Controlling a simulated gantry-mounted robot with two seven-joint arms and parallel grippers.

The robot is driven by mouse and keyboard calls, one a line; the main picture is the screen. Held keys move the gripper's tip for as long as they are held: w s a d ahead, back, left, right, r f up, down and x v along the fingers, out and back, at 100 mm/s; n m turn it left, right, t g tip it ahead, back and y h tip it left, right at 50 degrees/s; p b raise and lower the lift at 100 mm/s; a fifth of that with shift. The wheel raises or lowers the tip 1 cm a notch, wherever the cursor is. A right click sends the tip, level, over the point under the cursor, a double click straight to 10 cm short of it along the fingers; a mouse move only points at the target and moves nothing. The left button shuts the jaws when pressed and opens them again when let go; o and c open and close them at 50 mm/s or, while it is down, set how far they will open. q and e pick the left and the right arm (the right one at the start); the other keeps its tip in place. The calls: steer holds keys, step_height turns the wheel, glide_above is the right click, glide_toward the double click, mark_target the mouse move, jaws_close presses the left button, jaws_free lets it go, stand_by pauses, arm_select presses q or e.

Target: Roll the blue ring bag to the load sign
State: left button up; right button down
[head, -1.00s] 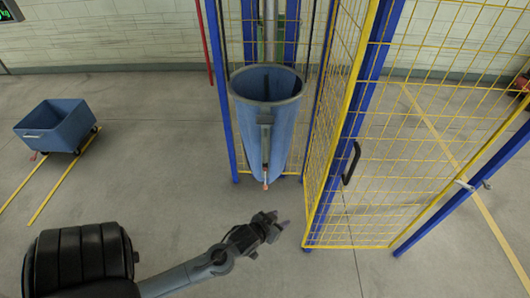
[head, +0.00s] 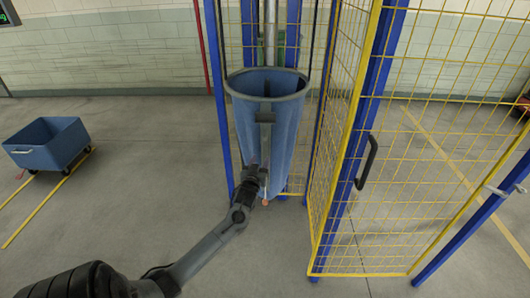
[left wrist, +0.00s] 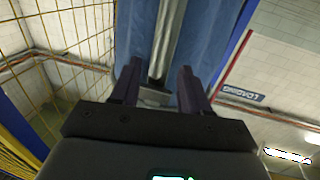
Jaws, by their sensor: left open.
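The blue ring bag (head: 285,130) hangs upright in a yellow mesh cage, with a dark ring around its open top. A grey strap or bar runs down its front, with a small orange tip at the bottom. My left gripper (head: 262,172) is at the bag's lower front, beside this strap. In the left wrist view my left gripper (left wrist: 157,82) is open, its two fingers on either side of the grey bar in front of the blue bag (left wrist: 200,35). Whether it touches is unclear. A blue sign with upside-down lettering, seemingly LOADING (left wrist: 241,94), is on the wall. My right gripper is out of view.
The mesh door (head: 440,150) with a black handle (head: 367,162) stands to the right of the bag. Blue posts (head: 222,110) flank the bag. A blue wheeled cart (head: 48,145) stands at the left by yellow floor lines. The floor between is clear.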

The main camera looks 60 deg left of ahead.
mark_target(264, 150)
arm_select(q)
steer(key=b+x, duration=0.1)
steer(key=x, duration=0.7)
steer(key=shift+w+a, duration=0.25)
steer(key=shift+w, duration=0.05)
jaws_close()
